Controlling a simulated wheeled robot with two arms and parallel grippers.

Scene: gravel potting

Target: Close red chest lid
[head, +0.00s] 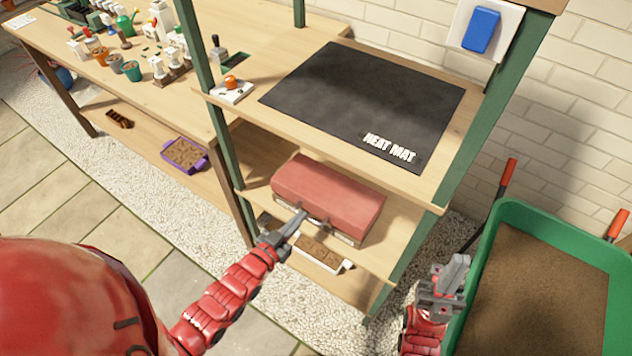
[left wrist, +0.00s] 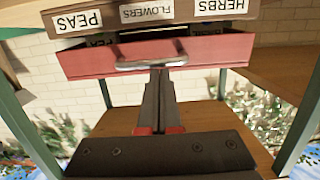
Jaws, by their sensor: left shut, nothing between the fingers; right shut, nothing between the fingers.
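The red chest (head: 328,192) stands on the middle shelf of the rack, below the heat mat shelf. Its lid is down over most of the box in the head view. In the left wrist view the red lid (left wrist: 215,52) has a metal handle (left wrist: 150,62), and a narrow dark gap shows between the lid and the labelled chest front (left wrist: 108,18). My left gripper (head: 302,213) is shut and empty, its fingertips at the handle; whether they touch is unclear. My left gripper also shows in the wrist view (left wrist: 158,75). My right gripper (head: 458,267) is shut and empty, beside the green tub.
A black heat mat (head: 365,95) lies on the shelf above. A white tray of soil (head: 322,254) sits below the chest. A green tub of soil (head: 490,262) stands at the right. Green rack posts (head: 212,110) flank the shelves.

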